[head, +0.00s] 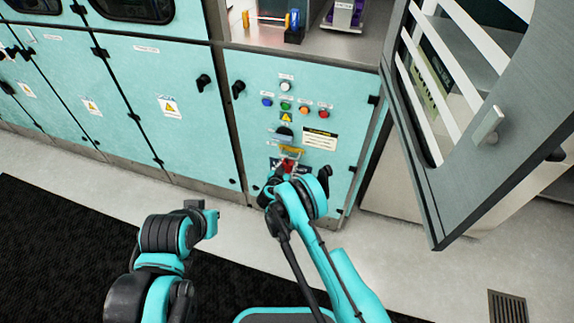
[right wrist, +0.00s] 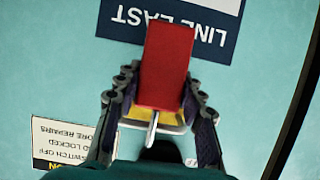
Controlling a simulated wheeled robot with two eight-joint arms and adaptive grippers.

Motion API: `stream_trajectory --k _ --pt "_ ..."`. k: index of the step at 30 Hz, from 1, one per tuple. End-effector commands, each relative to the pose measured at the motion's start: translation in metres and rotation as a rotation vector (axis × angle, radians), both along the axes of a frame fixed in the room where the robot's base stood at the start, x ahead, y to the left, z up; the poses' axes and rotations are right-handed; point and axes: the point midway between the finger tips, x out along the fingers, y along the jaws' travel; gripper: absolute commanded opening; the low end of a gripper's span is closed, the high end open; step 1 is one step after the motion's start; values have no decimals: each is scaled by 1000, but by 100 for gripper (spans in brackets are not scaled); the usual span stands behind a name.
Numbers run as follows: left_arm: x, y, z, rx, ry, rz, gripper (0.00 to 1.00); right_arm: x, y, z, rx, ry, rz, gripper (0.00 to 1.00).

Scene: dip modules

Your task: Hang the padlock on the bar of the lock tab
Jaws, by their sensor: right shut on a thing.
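My right gripper (head: 279,181) is at the teal cabinet door, just under the switch. It is shut on the red padlock (head: 287,166). In the right wrist view the padlock (right wrist: 165,65) stands between the two fingers (right wrist: 160,108), and its silver shackle (right wrist: 152,130) points down in that picture. The yellow lock tab (head: 291,150) is just above the padlock in the head view. In the right wrist view the tab (right wrist: 172,126) lies behind the shackle; I cannot tell whether the shackle is around its bar. My left gripper (head: 205,212) is away from the cabinet, its fingers unclear.
The dark switch knob (head: 284,133) is above the tab, with push buttons (head: 286,104) higher. A black door handle (head: 325,175) is close right of my right gripper. The open grey door (head: 460,150) stands at the right. Floor (head: 110,175) before the left cabinets is clear.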

Motion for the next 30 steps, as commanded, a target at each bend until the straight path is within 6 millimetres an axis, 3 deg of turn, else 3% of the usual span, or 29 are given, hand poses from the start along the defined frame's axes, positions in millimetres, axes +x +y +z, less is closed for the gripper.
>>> stream_trajectory --k 11,12,14,24,30 --pt "0 0 0 0 0 0 0 3 -2 -4 1 0 2 1" --pt "0 0 0 0 0 0 0 2 -2 -4 1 0 2 46" --pt "0 0 0 0 0 0 0 2 -2 -4 1 0 2 62" --pt "0 0 0 0 0 0 0 0 -1 -3 1 0 2 63" --pt "0 0 0 0 0 0 0 -24 7 8 1 -1 5 63"
